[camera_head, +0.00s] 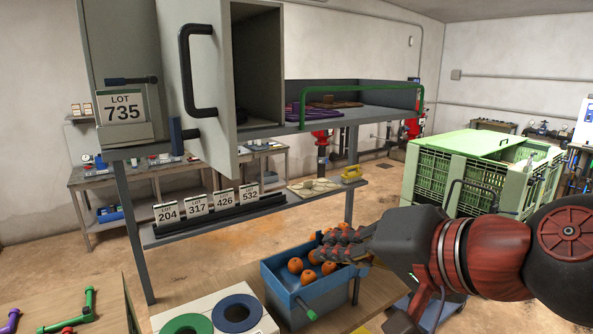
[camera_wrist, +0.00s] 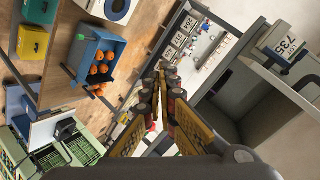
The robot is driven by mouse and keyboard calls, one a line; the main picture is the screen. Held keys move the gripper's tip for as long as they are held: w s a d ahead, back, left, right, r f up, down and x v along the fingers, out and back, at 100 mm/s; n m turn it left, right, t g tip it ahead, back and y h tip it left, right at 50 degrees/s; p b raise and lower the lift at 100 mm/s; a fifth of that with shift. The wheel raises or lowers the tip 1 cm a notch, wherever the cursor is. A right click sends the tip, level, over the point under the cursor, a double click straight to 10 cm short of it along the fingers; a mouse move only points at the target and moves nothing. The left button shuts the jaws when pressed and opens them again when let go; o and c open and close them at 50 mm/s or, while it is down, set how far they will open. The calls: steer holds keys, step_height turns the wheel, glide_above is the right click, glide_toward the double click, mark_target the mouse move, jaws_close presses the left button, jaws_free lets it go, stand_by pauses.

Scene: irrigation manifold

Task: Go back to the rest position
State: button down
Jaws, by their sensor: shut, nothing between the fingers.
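My gripper (camera_head: 345,246) is at the end of my arm, which reaches in from the right in the head view. It shows over the right part of a blue bin (camera_head: 287,287) holding several orange fruits. In the wrist view my gripper's fingers (camera_wrist: 169,78) are closed together with nothing between them. The blue bin (camera_wrist: 88,48) shows at upper left there, apart from the fingers.
A cabinet with an open door (camera_head: 190,90) stands at upper left, beside a shelf with a green rail (camera_head: 362,90). Lot cards (camera_head: 197,206) stand on a lower shelf. A green crate (camera_head: 470,170) is at right. Floor shows between the crate and shelves.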

steer(key=s+d+f+n+g+h, duration=0.1)
steer(key=s+d+f+h, duration=0.1)
steer(key=f, duration=0.8)
steer(key=s+d+f+n+g+h+b, duration=0.1)
steer(key=s+d+f+n+g+h, duration=0.1)
steer(key=s+d+f, duration=0.2)
steer(key=s+d+f+n+g+h+b, duration=0.1)
steer(key=s+d+f+h, duration=0.2)
steer(key=f, duration=1.4)
steer(key=d, duration=0.4)
steer(key=shift+s+d+g, duration=0.2)
steer(key=shift+d+g, duration=0.1)
steer(key=shift+a+n, duration=0.1)
steer(key=shift+n, duration=0.2)
